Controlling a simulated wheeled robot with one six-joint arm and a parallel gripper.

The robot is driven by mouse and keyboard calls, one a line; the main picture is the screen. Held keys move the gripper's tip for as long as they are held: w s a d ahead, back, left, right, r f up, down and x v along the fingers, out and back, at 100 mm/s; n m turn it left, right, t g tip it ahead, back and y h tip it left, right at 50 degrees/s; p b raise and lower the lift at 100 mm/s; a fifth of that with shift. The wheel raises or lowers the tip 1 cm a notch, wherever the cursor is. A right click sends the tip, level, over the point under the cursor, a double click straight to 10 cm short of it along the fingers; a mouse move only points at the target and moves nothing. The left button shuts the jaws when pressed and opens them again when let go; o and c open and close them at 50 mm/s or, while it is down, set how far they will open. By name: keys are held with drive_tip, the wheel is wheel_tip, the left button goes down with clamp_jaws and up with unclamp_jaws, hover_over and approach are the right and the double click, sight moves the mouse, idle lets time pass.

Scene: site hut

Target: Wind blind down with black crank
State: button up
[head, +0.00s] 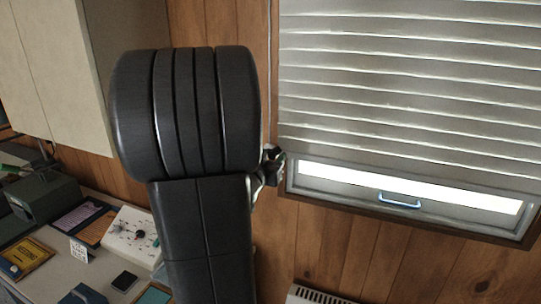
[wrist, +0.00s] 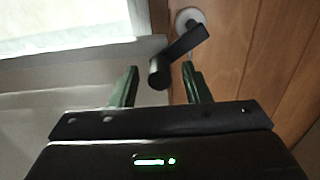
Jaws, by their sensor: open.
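The black crank (wrist: 182,44) sits on a round white mount (wrist: 188,18) on the wood wall. Its arm slants down to a black knob (wrist: 158,74). My gripper (wrist: 160,67) is open, with the knob between its dark green fingertips and a visible gap on each side. In the head view my gripper (head: 268,167) shows only partly past my dark arm, left of the window, and the crank cannot be made out clearly there. The pale slatted blind (head: 410,80) covers most of the window; a bright strip of glass (head: 450,196) shows below it.
The window frame (head: 400,216) has a blue handle (head: 399,201) at its bottom. A desk at lower left holds a control box (head: 132,236) with knobs, a yellow book (head: 27,258) and other items. A wall cabinet (head: 60,60) hangs above. A vented white unit (head: 318,296) is below the window.

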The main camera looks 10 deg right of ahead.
drive_tip(key=shift+w+d, duration=0.3)
drive_tip(key=shift+w, duration=0.15)
clamp_jaws()
drive_tip(key=shift+f, duration=0.1)
